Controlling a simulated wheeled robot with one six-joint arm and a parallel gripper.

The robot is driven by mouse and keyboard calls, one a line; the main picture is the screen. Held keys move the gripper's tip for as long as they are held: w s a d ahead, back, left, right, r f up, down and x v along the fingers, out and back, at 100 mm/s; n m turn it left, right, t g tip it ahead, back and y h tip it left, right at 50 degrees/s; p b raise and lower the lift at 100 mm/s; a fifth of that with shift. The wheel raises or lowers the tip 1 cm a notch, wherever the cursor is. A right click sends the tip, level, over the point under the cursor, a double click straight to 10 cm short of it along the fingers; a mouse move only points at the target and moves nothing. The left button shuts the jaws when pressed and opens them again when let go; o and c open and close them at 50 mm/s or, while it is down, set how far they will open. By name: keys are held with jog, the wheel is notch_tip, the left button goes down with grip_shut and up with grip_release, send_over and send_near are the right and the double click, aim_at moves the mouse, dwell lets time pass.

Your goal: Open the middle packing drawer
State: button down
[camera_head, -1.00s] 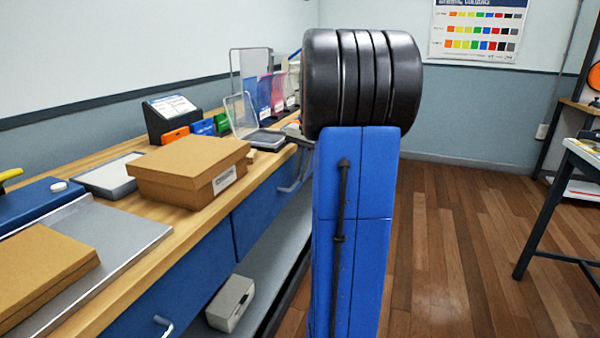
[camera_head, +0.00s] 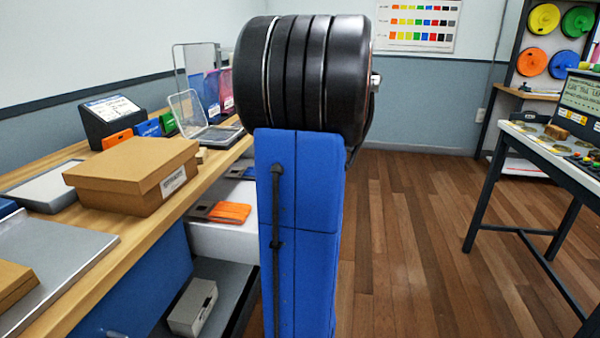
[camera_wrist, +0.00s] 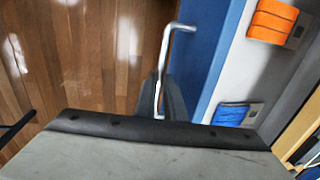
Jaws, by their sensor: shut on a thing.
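The middle packing drawer (camera_head: 222,242) stands out from the bench, with its pale inside showing in the head view. An orange bundle (camera_head: 230,212) and a blue one lie in it. My arm hides its front there. In the wrist view the blue drawer front (camera_wrist: 212,50) shows with a silver bar handle (camera_wrist: 181,28). My gripper (camera_wrist: 162,88) is shut on the handle's lower part. The orange bundle (camera_wrist: 272,22) and blue bundle (camera_wrist: 236,114) show behind the front. My gripper is hidden in the head view.
The wooden bench top (camera_head: 165,232) holds a cardboard box (camera_head: 135,175) and a metal plate. A grey box (camera_head: 192,307) sits on the shelf below. Wooden floor (camera_head: 410,240) is clear to the right, up to a dark-legged table (camera_head: 475,205).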

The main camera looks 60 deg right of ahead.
jog(key=shift+s+d, duration=0.4)
jog(key=shift+s, duration=0.5)
jog(key=shift+s+d, duration=0.35)
jog(key=shift+s, duration=0.6)
jog(key=shift+s+d, duration=0.4)
jog(key=shift+s, duration=0.5)
jog(key=c, duration=1.8)
grip_release()
jog(key=shift+c, duration=0.2)
jog(key=s+d+r, duration=0.1)
jog(key=s+r, duration=0.2)
jog(key=r, duration=1.4)
jog(key=shift+d, duration=0.15)
